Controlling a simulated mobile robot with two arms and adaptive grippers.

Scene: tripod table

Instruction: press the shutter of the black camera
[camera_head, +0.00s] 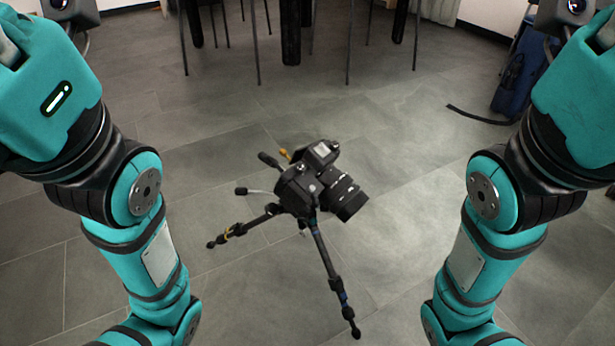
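A black camera (318,180) is mounted on a black tripod (326,262) in the middle of the head view. Its lens points to the lower right, and its top faces up toward me. The shutter button is too small to make out. My two teal arms come down on the left and right sides, and both run out of the bottom of the picture. Neither gripper shows, and neither visible arm part touches the camera or tripod.
The grey tiled floor (420,200) is clear around the tripod. Dark table and chair legs (291,30) stand at the back. A blue bag (520,75) with a black strap on the floor is at the back right. The tripod legs spread to the left and front.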

